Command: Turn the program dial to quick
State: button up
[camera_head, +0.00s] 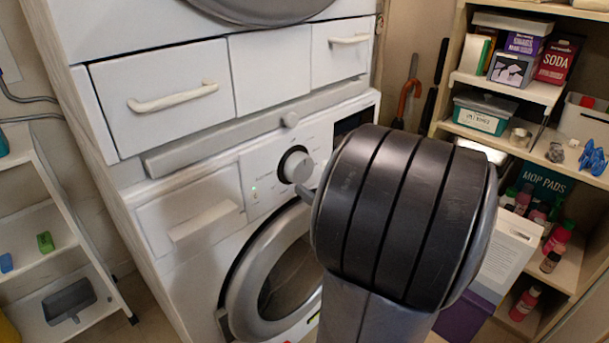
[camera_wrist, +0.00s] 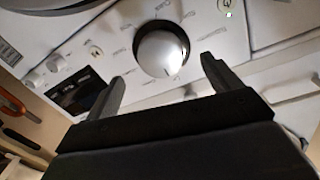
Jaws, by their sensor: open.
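The program dial (camera_head: 296,165) is a round white knob with a dark ring on the washing machine's control panel (camera_head: 258,172). In the wrist view the dial (camera_wrist: 160,53) sits just beyond and between my two fingers, apart from them. A small dark mark shows near its lower edge there. The printed program labels around it are too small to read. My gripper (camera_wrist: 161,82) is open and empty, with one dark finger on each side of the dial. In the head view my dark arm hides most of the gripper; one fingertip shows close to the dial.
The washer's round door (camera_head: 272,275) is below the panel. White drawers (camera_head: 165,95) and another machine are above. Shelves (camera_head: 546,137) with boxes and bottles stand at the right, and a white rack (camera_head: 45,215) at the left. A green light (camera_wrist: 229,14) glows on the panel.

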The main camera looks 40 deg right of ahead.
aim_at(303, 173)
jog(key=shift+w, duration=3.15)
jog(key=shift+c, duration=0.6)
jog(key=c, duration=0.9)
jog(key=shift+o, duration=0.2)
